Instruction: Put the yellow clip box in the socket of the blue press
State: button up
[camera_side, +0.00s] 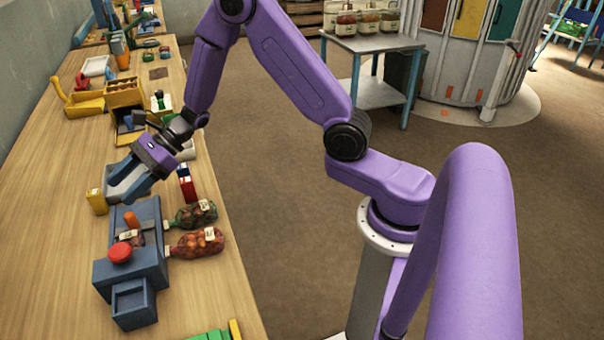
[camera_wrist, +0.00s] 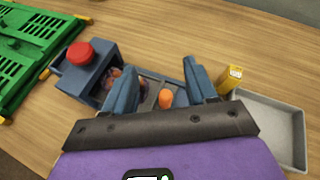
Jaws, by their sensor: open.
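The yellow clip box (camera_side: 97,201) stands upright on the bench, at the far left end of the blue press (camera_side: 150,267) in the side view. In the wrist view the yellow clip box (camera_wrist: 231,80) is just right of the right finger, apart from it. The blue press (camera_wrist: 75,83) has a red button (camera_wrist: 80,53) and an orange part (camera_wrist: 166,98). My gripper (camera_side: 127,194) is open and empty above the bench near the press. In the wrist view my gripper (camera_wrist: 162,85) has the orange part between its fingers, lower down. The fingers partly hide the press and its socket.
A grey tray (camera_wrist: 298,128) lies beside the clip box. Two netted bags (camera_side: 200,243) lie right of the press in the side view. Bare bench lies left of the press in the side view.

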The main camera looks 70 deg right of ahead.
jog(key=s+a+r+n+g+h, duration=0.15)
jog(key=s+n+g, duration=0.35)
jog(key=s+n, duration=0.6)
jog(key=s+a+r+n+g+h, duration=0.1)
jog(key=s+r+n+g+h, duration=0.35)
jog(key=s, duration=1.05)
jog(key=s+d+n+t+h, duration=0.2)
jog(key=s+d+n, duration=0.3)
jog(key=n, duration=0.4)
jog(key=s+d+f+n+t+h, duration=0.1)
jog(key=s+d+n+t+h, duration=0.1)
jog(key=s+d+n, duration=0.3)
jog(key=d+n+h, duration=0.1)
jog(key=d+n, duration=0.2)
jog(key=shift+d+n, duration=0.2)
jog(key=shift+n, duration=0.15)
jog(key=shift+f, duration=0.1)
